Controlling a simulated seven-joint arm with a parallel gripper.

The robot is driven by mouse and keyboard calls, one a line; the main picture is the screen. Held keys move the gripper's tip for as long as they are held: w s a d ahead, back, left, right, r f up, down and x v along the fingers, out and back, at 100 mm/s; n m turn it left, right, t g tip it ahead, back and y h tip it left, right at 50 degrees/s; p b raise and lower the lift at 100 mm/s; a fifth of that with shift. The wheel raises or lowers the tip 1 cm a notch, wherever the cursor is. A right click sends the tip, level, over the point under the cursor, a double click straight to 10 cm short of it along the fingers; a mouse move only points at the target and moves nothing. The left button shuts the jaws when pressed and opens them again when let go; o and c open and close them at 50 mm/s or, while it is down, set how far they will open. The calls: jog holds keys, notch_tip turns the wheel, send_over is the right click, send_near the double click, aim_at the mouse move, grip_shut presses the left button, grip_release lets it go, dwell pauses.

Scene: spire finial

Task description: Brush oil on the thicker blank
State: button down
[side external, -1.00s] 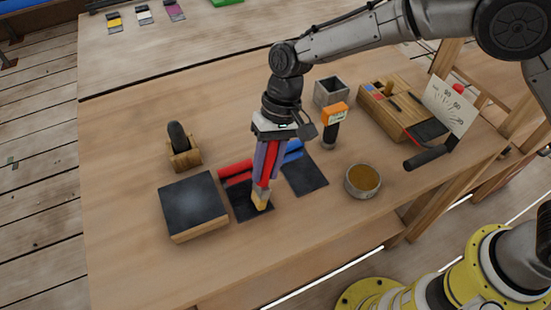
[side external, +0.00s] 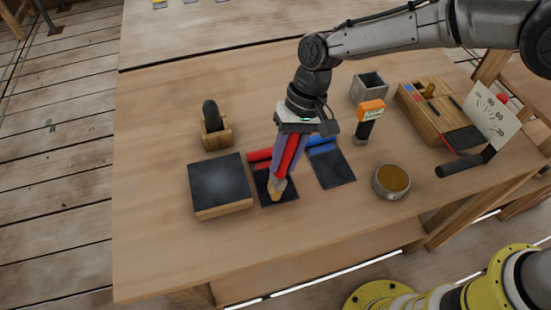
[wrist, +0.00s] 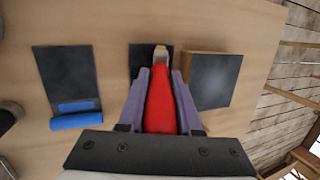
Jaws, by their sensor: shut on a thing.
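My gripper (side external: 279,180) is shut on a red-handled brush (wrist: 160,105) with a pale tan tip, pointing down. In the side external view the tip is over or touching a small dark pad (side external: 291,191); contact is unclear. A red cylinder (side external: 259,155) lies at that pad's far edge, partly hidden by my gripper. A blue cylinder (side external: 321,140) lies by a second dark pad (side external: 332,170) to the right; it also shows in the wrist view (wrist: 76,121). A round bowl (side external: 391,182) holds amber liquid. I cannot tell which thing is the thicker blank.
A dark-topped wooden block (side external: 218,182) stands left of the brush. Behind it is a wooden holder (side external: 215,134) with a dark rounded piece. An orange-topped device (side external: 370,110), a grey open box (side external: 369,87) and a wooden tray (side external: 425,105) stand right. The front table is clear.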

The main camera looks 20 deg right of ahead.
jog(key=shift+d, duration=2.4)
notch_tip(320, 180, up, 8)
notch_tip(320, 180, up, 11)
jog(key=w+d, duration=0.3)
jog(key=d, duration=2.9)
notch_tip(320, 180, down, 16)
jog(key=shift+w+a, duration=0.25)
